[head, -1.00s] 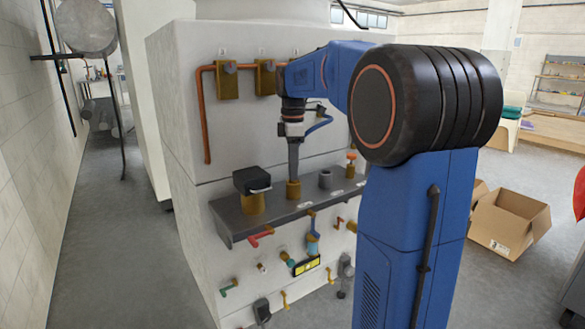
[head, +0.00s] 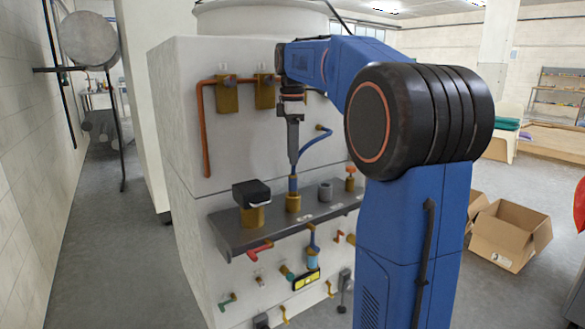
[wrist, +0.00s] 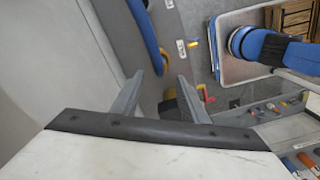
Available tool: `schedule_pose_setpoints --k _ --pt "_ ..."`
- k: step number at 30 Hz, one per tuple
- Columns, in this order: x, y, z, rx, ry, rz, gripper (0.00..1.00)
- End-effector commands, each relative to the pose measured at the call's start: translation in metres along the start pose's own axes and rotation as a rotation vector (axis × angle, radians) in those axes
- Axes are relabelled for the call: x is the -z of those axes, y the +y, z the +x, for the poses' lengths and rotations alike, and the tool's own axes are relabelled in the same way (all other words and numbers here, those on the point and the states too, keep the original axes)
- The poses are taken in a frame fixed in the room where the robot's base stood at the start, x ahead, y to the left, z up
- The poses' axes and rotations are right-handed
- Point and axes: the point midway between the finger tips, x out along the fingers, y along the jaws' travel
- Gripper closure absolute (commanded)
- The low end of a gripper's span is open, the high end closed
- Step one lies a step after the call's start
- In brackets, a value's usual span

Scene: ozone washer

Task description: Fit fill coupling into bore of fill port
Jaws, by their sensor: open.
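The fill coupling (head: 293,184) is a slim blue piece with a blue hose (head: 312,144) curving from it up to the machine face. It stands upright at the mouth of the brass fill port (head: 293,203) on the grey shelf. How deep it sits in the bore cannot be seen. My gripper (head: 293,158) is above the coupling, pointing down, apart from it and empty. In the wrist view my gripper (wrist: 160,88) shows its two fingers spread apart, with a blue hose (wrist: 145,35) beyond them.
The shelf (head: 270,232) also carries a black-topped brass fitting (head: 252,205) to the left, a grey cylinder (head: 325,191) and a red-topped brass valve (head: 350,179) to the right. Several small valves line the face below. Copper pipework (head: 204,130) runs behind at upper left.

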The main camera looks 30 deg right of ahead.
Motion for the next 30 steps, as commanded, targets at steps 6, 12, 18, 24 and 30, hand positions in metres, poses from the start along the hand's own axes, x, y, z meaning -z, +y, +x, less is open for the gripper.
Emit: schedule_pose_setpoints --k 6,12,18,24,30 --pt "0.0 0.0 -0.023 0.0 0.0 0.0 0.6" --pt "0.0 0.0 -0.028 0.0 0.0 0.0 0.6" --pt "0.003 -0.013 -0.026 -0.011 0.002 0.031 0.6" --pt "0.016 -0.065 -0.008 -0.067 0.02 0.185 0.6" --pt "0.026 -0.128 0.025 -0.129 0.06 0.382 0.6"
